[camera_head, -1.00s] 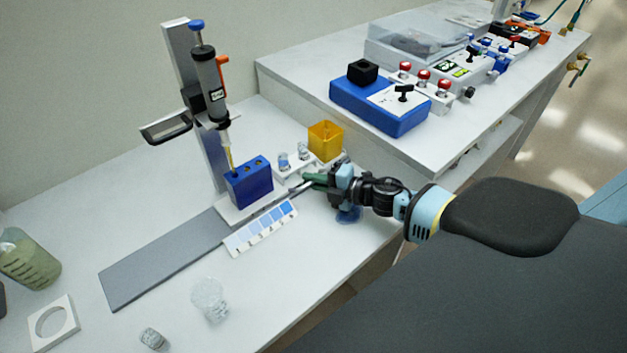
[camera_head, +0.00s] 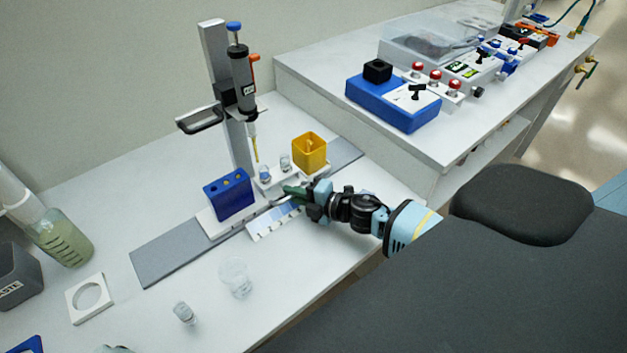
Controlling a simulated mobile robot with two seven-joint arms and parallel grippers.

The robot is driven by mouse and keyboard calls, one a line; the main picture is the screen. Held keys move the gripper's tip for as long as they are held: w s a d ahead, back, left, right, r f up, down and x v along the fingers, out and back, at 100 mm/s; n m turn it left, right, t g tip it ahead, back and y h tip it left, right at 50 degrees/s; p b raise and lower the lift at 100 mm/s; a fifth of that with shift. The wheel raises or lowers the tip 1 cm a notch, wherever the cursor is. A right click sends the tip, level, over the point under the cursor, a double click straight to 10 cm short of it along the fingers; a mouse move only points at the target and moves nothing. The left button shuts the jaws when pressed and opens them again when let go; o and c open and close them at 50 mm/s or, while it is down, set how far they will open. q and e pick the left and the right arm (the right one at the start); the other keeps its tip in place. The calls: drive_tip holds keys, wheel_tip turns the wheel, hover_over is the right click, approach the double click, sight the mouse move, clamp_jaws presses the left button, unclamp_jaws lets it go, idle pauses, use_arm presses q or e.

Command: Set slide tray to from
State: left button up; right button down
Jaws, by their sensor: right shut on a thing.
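The white slide tray (camera_head: 222,226) sits on a long grey rail (camera_head: 180,256) and carries a blue block with holes (camera_head: 229,194), small clear vials (camera_head: 285,162) and a yellow cup (camera_head: 309,152). My right gripper (camera_head: 303,196) is shut on the tray's green handle (camera_head: 291,190) at the front side. The pipette (camera_head: 243,82) hangs upright on its grey stand (camera_head: 214,55), its yellow tip (camera_head: 256,157) appearing close above the nearer vial, right of the blue block.
A blue-shaded strip card (camera_head: 272,222) lies in front of the tray, partly behind my gripper. A clear beaker (camera_head: 236,278), a vial (camera_head: 185,314) and a white ring holder (camera_head: 90,298) stand at the front left. A raised bench with a blue device (camera_head: 400,112) is at right.

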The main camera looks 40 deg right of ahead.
drive_tip(key=shift+a+r, duration=0.15)
drive_tip(key=shift+a, duration=0.35)
drive_tip(key=shift+s+a, duration=0.1)
drive_tip(key=shift+a, duration=0.1)
drive_tip(key=c, duration=1.5)
unclamp_jaws()
use_arm(q)
drive_tip(key=shift+s+d+r, duration=0.15)
drive_tip(key=shift+s, duration=0.15)
use_arm(e)
drive_tip(key=shift+f, duration=0.25)
drive_tip(key=shift+s, duration=0.1)
